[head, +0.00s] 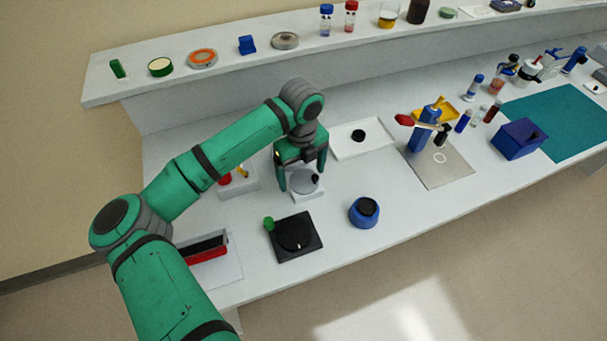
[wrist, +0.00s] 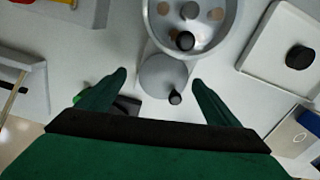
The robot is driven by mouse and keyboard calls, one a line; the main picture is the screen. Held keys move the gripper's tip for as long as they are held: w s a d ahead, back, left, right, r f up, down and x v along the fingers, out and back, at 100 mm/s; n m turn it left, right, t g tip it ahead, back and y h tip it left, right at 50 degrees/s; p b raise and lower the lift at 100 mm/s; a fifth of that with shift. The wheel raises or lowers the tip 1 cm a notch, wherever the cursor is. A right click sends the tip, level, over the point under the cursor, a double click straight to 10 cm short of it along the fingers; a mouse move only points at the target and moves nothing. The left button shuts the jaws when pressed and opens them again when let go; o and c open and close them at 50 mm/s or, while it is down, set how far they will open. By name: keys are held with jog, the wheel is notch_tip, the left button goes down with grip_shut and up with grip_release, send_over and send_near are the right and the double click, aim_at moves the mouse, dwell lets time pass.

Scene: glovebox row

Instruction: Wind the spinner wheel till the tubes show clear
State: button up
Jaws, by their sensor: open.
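In the head view the grey spinner (head: 303,184) stands on a white base, partly hidden by my gripper (head: 302,181). My gripper also shows in the wrist view (wrist: 160,78), open and empty, its fingers on either side of the wheel. I cannot tell the exact gap above it.
A black square device (head: 293,238) with a green knob lies in front, a blue pot (head: 364,213) to its right. A white tray (head: 362,139) with a black item is behind right. A blue stand (head: 425,130) and grey plate are further right. A raised shelf (head: 220,75) runs behind.

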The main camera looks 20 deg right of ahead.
jog(key=shift+d+f, duration=0.35)
jog(key=shift+f, duration=0.2)
jog(key=shift+w, duration=0.1)
jog(key=c, duration=0.4)
jog(key=shift+d, duration=0.2)
jog(key=c, duration=0.7)
jog(key=shift+o, duration=0.2)
jog(key=shift+a, duration=0.2)
